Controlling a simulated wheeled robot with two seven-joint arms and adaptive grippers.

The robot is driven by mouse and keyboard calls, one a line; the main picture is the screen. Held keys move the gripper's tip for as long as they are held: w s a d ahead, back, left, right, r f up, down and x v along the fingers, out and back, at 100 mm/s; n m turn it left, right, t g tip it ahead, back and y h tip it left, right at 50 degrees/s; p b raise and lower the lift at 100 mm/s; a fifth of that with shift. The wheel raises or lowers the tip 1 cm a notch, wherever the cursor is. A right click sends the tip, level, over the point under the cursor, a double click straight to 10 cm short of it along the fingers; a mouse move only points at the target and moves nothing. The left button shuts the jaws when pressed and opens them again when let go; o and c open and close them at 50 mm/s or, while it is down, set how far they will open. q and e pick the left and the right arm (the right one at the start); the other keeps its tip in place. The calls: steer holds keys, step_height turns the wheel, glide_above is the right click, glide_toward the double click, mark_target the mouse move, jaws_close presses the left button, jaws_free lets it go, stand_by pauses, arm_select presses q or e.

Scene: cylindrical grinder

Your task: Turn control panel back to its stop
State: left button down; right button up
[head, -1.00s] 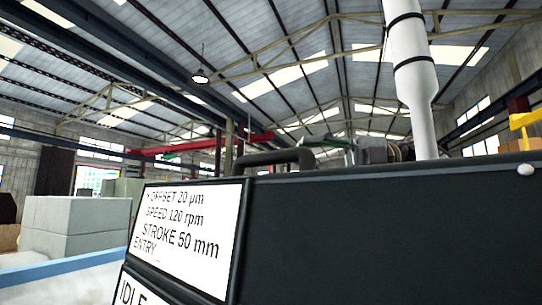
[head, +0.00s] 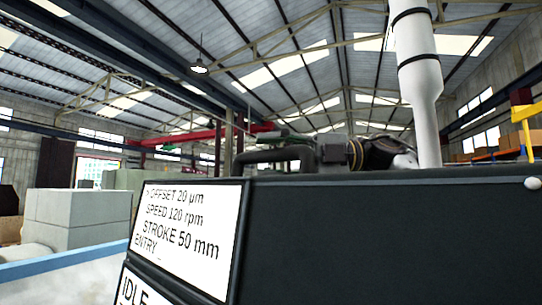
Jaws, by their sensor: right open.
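The control panel (head: 400,235) is a large dark box filling the lower right of the head view. Its white screen (head: 185,225) on the left face reads OFFSET, SPEED, STROKE and ENTRY, with IDLE on a lower display. A black bar handle (head: 262,156) stands on its top edge. My right gripper (head: 302,150) is behind the top edge at the handle's right end, with its body to the right. It is open. Its fingertips are partly hidden, and I cannot tell whether they touch the handle. My left gripper is not in view.
A white post (head: 418,90) with black bands rises behind the panel. Grey blocks (head: 75,218) and a blue-edged surface (head: 60,262) are at the left. Red beams and a yellow structure (head: 526,115) are farther back.

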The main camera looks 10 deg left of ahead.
steer(key=shift+c, duration=0.2)
jaws_close()
stand_by(0.3)
steer(key=shift+w+g, duration=0.15)
steer(key=shift+g, duration=0.15)
steer(key=shift+n, duration=0.3)
